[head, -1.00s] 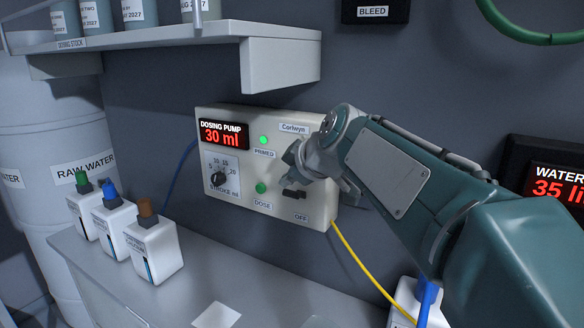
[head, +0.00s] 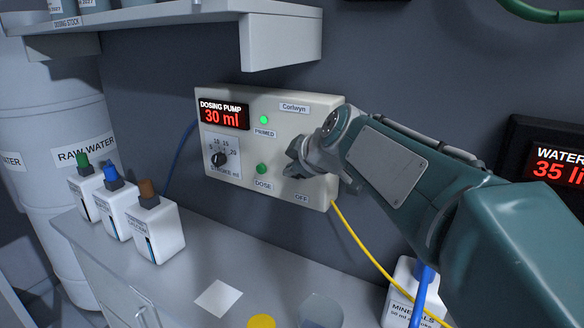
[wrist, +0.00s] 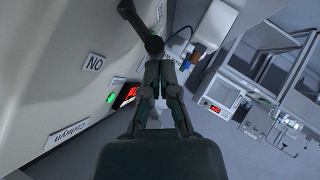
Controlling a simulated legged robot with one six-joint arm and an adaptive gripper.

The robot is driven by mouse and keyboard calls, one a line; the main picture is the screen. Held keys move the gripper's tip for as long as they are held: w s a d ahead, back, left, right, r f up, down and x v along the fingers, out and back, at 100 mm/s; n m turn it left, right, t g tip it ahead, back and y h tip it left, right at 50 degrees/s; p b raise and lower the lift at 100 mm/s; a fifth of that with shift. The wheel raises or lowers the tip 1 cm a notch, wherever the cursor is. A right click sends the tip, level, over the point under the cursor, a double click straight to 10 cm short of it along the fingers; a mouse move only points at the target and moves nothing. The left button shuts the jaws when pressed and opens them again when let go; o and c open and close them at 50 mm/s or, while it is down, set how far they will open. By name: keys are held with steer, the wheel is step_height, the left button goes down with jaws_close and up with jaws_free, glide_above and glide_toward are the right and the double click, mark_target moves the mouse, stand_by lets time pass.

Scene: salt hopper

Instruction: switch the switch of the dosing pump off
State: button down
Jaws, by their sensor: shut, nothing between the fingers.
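The dosing pump (head: 225,135) is a cream box on the wall with a red "30 ml" display, a lit green lamp marked PRIMED and a green DOSE button. My gripper (head: 291,168) is in front of its lower right face, just above the OFF label (head: 302,197). It hides the switch in the head view. In the wrist view, my gripper (wrist: 160,62) is shut and empty. A dark lever with a round end, apparently the switch (wrist: 153,45), is right at the fingertips; I cannot tell if they touch. The ON label (wrist: 94,62) appears upside down beside it.
Several white bottles with coloured caps (head: 152,230) stand on the grey counter at left. A shelf (head: 280,42) juts out above the pump. A yellow cable (head: 362,250) runs down from the pump's lower right. A white minerals bottle (head: 398,292) stands below my arm.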

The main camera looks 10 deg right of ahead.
steer(key=shift+s+a+f+t, duration=0.15)
steer(key=shift+s+f+t, duration=0.05)
steer(key=shift+f+t, duration=0.2)
steer(key=shift+n+t+h, duration=0.4)
steer(key=shift+n+h, duration=0.1)
steer(key=shift+s+a+f, duration=0.15)
steer(key=shift+f, duration=1.2)
steer(key=shift+s+a+f, duration=0.1)
steer(key=shift+s+f, duration=0.05)
steer(key=shift+f, duration=1.2)
steer(key=shift+r, duration=0.1)
